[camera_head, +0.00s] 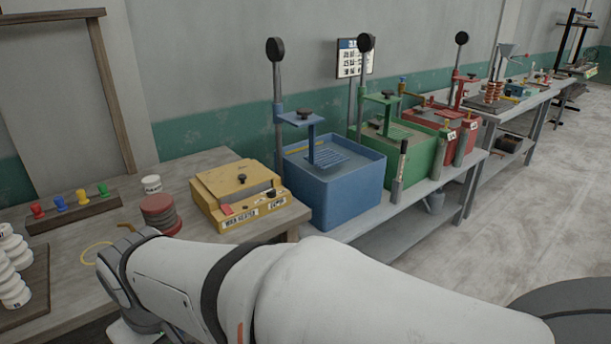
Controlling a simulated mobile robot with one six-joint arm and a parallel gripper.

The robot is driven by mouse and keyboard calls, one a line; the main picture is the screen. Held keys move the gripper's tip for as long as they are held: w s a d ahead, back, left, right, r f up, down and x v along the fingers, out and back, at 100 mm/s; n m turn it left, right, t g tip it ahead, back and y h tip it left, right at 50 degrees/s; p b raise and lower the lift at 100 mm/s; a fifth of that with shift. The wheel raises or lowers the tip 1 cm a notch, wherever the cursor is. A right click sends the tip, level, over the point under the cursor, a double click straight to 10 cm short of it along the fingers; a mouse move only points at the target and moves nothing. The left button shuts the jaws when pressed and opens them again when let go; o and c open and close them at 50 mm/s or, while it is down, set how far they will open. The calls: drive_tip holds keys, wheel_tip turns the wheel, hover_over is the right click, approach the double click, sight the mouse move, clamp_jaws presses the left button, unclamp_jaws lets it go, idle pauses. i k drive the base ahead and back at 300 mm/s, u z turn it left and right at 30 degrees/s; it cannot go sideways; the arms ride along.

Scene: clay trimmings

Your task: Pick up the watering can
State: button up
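No watering can shows clearly in the head view. A small grey rounded vessel (435,201) is partly visible under the front edge of the bench, below the green and red boxes. I cannot tell whether it is the watering can. My white arm crosses the bottom of the view, in front of the wooden table and the bench. I cannot make out my gripper's fingers.
A wooden table (192,240) at left holds a yellow box (238,193), red discs (160,214) and a peg rack (73,211). Blue (335,185), green (412,158) and red (450,128) lever boxes stand on the grey bench.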

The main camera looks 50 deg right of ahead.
sight(433, 202)
drive_tip(key=z, duration=2.75)
